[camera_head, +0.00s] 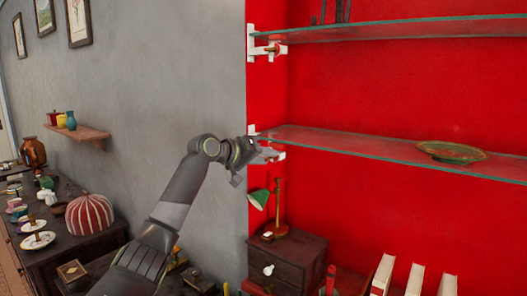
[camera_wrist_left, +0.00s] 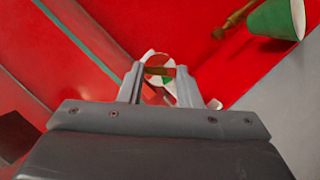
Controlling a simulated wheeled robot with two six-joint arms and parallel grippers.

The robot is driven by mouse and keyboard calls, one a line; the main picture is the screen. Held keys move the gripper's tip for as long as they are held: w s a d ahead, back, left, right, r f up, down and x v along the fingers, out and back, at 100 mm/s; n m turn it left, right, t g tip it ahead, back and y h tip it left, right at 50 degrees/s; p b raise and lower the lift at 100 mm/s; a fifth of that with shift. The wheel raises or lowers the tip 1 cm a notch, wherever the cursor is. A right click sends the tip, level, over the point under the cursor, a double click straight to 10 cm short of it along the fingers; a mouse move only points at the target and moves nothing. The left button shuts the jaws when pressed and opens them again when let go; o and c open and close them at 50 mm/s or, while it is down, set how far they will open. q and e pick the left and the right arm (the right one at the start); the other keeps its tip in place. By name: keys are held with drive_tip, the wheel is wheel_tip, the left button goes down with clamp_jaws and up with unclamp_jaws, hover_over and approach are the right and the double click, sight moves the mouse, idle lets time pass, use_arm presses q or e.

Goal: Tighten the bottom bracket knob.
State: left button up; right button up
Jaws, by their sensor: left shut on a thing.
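The bottom bracket (camera_head: 252,130) is white and sits on the red wall's left edge, under the lower glass shelf. My left gripper (camera_head: 262,155) is at this bracket and covers most of it. In the left wrist view, my left gripper's two fingers (camera_wrist_left: 159,76) are closed on the red-brown knob (camera_wrist_left: 159,71). White parts of the bracket show around it. The knob is hidden behind the gripper in the head view. My right gripper is in neither view.
A lower glass shelf (camera_head: 340,146) holds a green-brown dish (camera_head: 450,152). The top bracket (camera_head: 254,42) holds an upper glass shelf (camera_head: 400,31). A striped teapot cover (camera_head: 90,214) is at left.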

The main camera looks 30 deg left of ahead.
use_arm(q)
drive_tip(key=shift+d+m+y+p, duration=0.15)
drive_tip(key=shift+m+y+p, duration=0.7)
drive_tip(key=shift+m, duration=0.35)
drive_tip(key=shift+d+m+y+p, duration=0.1)
drive_tip(key=shift+m+y+p, duration=0.75)
drive_tip(key=shift+m, duration=0.35)
drive_tip(key=o, duration=1)
drive_tip(key=shift+r, duration=0.1)
